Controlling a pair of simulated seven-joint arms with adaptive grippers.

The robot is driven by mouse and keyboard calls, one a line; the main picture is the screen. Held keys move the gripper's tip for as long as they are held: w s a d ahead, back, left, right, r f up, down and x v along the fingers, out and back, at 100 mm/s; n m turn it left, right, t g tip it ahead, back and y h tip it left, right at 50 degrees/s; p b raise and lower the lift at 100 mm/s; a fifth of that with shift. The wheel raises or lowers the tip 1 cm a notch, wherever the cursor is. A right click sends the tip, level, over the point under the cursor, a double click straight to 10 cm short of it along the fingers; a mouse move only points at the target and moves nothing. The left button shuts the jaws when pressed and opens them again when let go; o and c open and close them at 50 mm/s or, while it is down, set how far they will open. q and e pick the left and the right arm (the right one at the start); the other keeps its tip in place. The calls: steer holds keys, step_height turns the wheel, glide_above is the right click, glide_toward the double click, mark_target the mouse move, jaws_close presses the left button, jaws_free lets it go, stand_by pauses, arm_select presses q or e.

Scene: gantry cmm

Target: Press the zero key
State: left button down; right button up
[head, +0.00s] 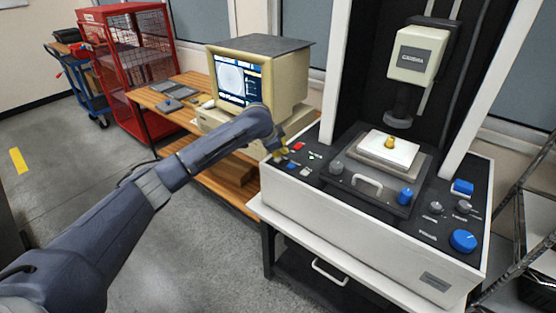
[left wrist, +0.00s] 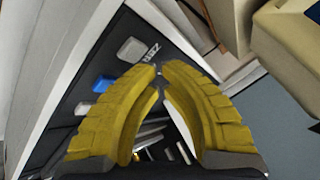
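The zero key (left wrist: 131,49) is a light grey block on the dark panel in the left wrist view, with a partly legible label beside it that seems to read ZERO. My left gripper (left wrist: 160,70) has yellow ribbed fingers with their tips together, empty, just beside that label in the picture. Whether a tip touches the panel cannot be told. In the head view my left gripper (head: 283,154) is over the left end of the machine's control panel, partly hidden by my arm. My right gripper is not in view.
A blue key (left wrist: 103,84) and another grey key (left wrist: 83,108) sit in the zero key's row. A red key (head: 299,146) is close by. The measuring machine (head: 345,243) has a probe head (head: 416,54) over a workpiece (head: 383,150). A monitor (head: 280,75) stands behind my left gripper.

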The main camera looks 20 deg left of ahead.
mark_target(281, 158)
arm_select(q)
steer(key=shift+f, duration=0.8)
stand_by(1.6)
steer(key=shift+r, duration=0.8)
steer(key=shift+r, duration=0.1)
steer(key=shift+r, duration=2.45)
